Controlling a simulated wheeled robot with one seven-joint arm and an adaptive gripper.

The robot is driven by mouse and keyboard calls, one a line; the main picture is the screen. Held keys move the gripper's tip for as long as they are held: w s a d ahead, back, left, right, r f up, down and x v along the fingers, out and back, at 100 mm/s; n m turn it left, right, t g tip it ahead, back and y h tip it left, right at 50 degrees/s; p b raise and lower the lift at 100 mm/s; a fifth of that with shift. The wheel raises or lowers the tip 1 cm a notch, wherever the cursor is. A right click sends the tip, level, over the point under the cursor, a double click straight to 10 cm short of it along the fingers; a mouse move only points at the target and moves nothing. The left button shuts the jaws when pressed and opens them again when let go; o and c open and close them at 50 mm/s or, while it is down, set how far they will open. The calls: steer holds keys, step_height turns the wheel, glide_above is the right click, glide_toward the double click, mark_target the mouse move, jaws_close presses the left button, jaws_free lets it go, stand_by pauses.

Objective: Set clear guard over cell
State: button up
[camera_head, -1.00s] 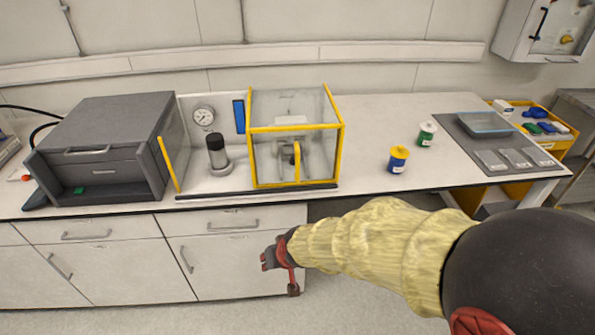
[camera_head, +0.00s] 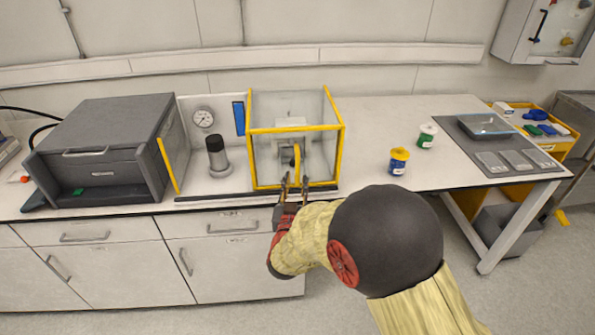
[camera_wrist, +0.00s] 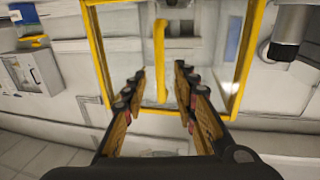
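The clear guard (camera_head: 340,150) is a see-through box with yellow edges, standing on the bench. Its yellow vertical handle (camera_head: 297,157) is on the front face; the handle also shows in the wrist view (camera_wrist: 160,62). My gripper (camera_head: 295,181) is open in front of the guard, low near the handle. In the wrist view my gripper (camera_wrist: 158,72) has its two fingers apart, with the handle lined up between them and not gripped. The cell (camera_head: 217,158), a grey cylinder with a black top, stands uncovered left of the guard.
A grey cabinet (camera_head: 110,135) with a yellow-edged side is left of the cell. A pressure gauge (camera_head: 203,119) is behind it. A blue, yellow-lidded jar (camera_head: 398,162) and a green, white-lidded jar (camera_head: 427,136) stand to the right. A dark mat (camera_head: 470,136) holds a tray.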

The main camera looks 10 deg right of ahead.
mark_target(297, 171)
steer(key=b+x, duration=0.1)
steer(key=x, duration=0.5)
steer(key=shift+w+d+b, duration=0.1)
steer(key=shift+w+b, duration=0.2)
steer(key=shift+b, duration=0.1)
steer(key=shift+c, duration=0.8)
jaws_close()
